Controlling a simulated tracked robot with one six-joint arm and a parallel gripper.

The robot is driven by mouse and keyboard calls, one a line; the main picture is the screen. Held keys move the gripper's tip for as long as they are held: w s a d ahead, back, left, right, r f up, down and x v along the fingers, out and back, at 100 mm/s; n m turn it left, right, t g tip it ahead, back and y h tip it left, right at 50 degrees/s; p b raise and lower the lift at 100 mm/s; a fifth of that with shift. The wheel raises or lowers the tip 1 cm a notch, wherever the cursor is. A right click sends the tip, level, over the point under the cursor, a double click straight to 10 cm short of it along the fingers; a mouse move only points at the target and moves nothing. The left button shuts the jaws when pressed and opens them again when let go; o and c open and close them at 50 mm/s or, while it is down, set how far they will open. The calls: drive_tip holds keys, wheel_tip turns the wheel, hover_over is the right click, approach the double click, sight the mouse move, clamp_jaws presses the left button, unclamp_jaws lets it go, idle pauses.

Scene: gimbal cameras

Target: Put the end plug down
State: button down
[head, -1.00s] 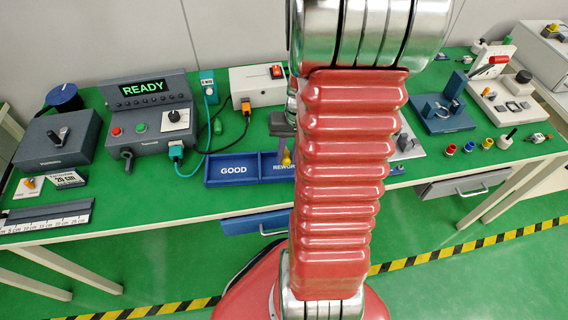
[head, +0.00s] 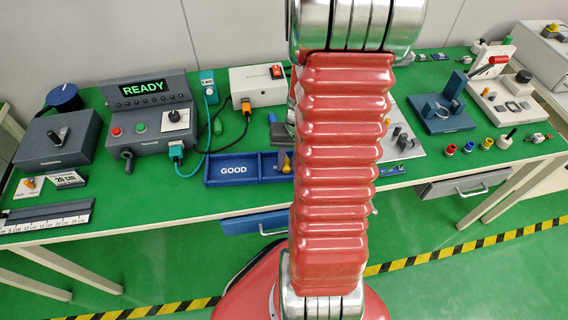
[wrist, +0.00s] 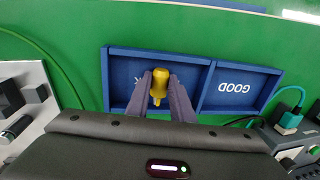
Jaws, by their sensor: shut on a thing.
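The yellow end plug (wrist: 159,86) is held between the two fingers of my gripper (wrist: 160,90). In the wrist view it is over the left compartment of the blue sorting tray (wrist: 197,92), whose lettering it mostly covers. In the head view the plug (head: 286,168) shows low at the front of the tray (head: 208,172), beside my red arm. My gripper (head: 283,150) is partly hidden there by the arm. I cannot tell whether the plug touches the tray floor.
The tray's GOOD compartment (head: 234,169) looks empty. Behind the tray are a white box with a red switch (head: 258,86) and cables. A grey fixture plate (head: 408,135) lies to the right, with several small coloured plugs (head: 468,147) farther right.

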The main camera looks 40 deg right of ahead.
drive_tip(key=c, duration=1.8)
unclamp_jaws()
drive_tip(key=shift+s+f, duration=0.1)
drive_tip(key=shift+f, duration=0.2)
drive_tip(key=shift+r, duration=0.15)
drive_tip(key=r, duration=0.4)
drive_tip(key=d+r, duration=0.1)
drive_tip(key=r, duration=0.3)
drive_tip(key=s+r, duration=0.1)
drive_tip(key=r, duration=0.3)
drive_tip(key=shift+d+r, duration=0.2)
drive_tip(key=shift+d, duration=0.05)
drive_tip(key=a+r+n+t, duration=0.1)
drive_tip(key=a+r, duration=0.3)
drive_tip(key=a, duration=0.4)
drive_tip(key=s+a+r+n+t+h, duration=0.1)
drive_tip(key=a+r+n, duration=0.3)
drive_tip(key=a, duration=0.5)
drive_tip(key=a+r+n+t, duration=0.2)
drive_tip(key=a+r+n, duration=0.1)
drive_tip(key=a+r, duration=0.3)
drive_tip(key=shift+s+a, duration=0.2)
drive_tip(key=shift+a, duration=0.45)
drive_tip(key=shift+s+a, duration=0.15)
drive_tip(key=shift+a, duration=0.5)
